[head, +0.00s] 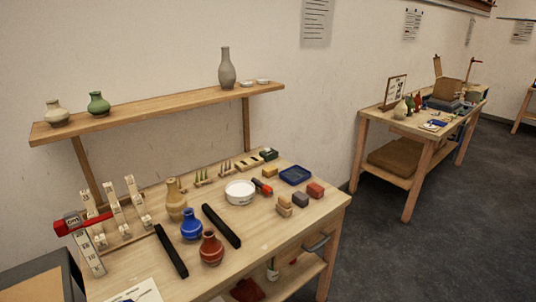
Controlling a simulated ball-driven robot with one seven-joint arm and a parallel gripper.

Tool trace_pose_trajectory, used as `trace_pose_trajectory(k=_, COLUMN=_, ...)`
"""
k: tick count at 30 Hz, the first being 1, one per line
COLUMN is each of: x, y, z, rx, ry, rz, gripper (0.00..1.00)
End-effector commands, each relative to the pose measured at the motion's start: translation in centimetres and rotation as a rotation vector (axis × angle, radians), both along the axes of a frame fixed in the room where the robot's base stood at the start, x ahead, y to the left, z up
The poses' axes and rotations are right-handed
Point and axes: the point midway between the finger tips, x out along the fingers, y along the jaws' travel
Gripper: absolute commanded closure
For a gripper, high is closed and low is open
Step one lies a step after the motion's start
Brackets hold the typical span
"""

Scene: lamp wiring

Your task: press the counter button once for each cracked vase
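A tan vase (176,200), a blue vase (191,225) and a red-brown vase (211,250) stand upright in a row on the near wooden table. A cream vase (57,114), a green vase (98,104) and a tall grey vase (227,70) stand on the shelf above. Small vases (400,110) also stand on the far table. Cracks are too small to tell at this distance. I cannot pick out the counter button with certainty. A red block with a white label (74,221) is at the near table's left end. My gripper is not in view.
Two black bars (221,226) flank the vase row on the near table (290,232). A white bowl (240,191), a blue tray (296,175), small blocks (315,190) and pale numbered strips (115,207) lie around. Dark floor (385,258) is clear between the near and far tables (370,123).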

Motion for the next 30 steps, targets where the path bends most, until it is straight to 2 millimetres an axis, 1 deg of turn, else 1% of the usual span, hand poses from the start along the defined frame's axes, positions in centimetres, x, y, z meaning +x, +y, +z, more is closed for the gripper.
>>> trace_pose_trajectory(k=12, x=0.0, y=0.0, z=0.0, rx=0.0, ry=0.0, rz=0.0, gripper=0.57)
trace_pose_trajectory(k=13, x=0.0, y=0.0, z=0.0, rx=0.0, ry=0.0, rz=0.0, gripper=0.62)
trace_pose_trajectory(k=14, x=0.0, y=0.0, z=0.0, rx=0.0, ry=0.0, rz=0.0, gripper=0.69)
trace_pose_trajectory(k=15, x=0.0, y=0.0, z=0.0, rx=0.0, ry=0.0, rz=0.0, gripper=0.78)
trace_pose_trajectory(k=18, x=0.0, y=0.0, z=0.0, rx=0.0, ry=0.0, rz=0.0, gripper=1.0)
trace_pose_trajectory(k=30, x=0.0, y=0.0, z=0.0, rx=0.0, ry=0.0, rz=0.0, gripper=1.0)
